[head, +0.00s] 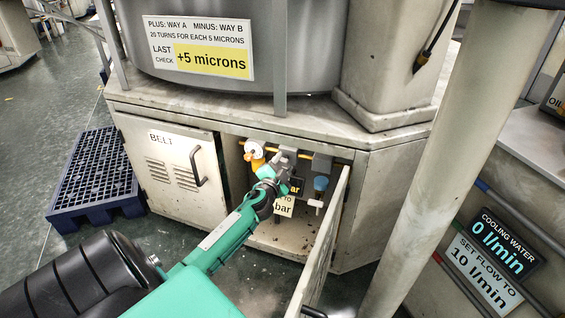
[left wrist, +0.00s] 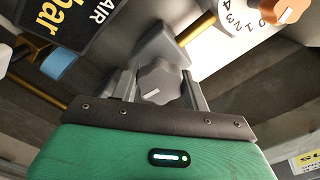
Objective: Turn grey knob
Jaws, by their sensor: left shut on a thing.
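The grey knob (left wrist: 162,82) is lobed and carries a white pointer mark. It sits between the two fingers of my left gripper (left wrist: 162,92), which is shut on it in the left wrist view. In the head view my left arm reaches into the open cabinet, with the left gripper (head: 279,170) at the pipework inside; the gripper largely hides the knob there. A dark AIR display (left wrist: 75,30) with "bar" lettering is beside the knob, its figures cut off or hidden. My right gripper is not in view.
A blue-topped valve (head: 320,184) is right of the gripper. The open cabinet door (head: 326,235) bounds the right side; the BELT door (head: 172,170) is shut. A thick post (head: 440,160) stands at right.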

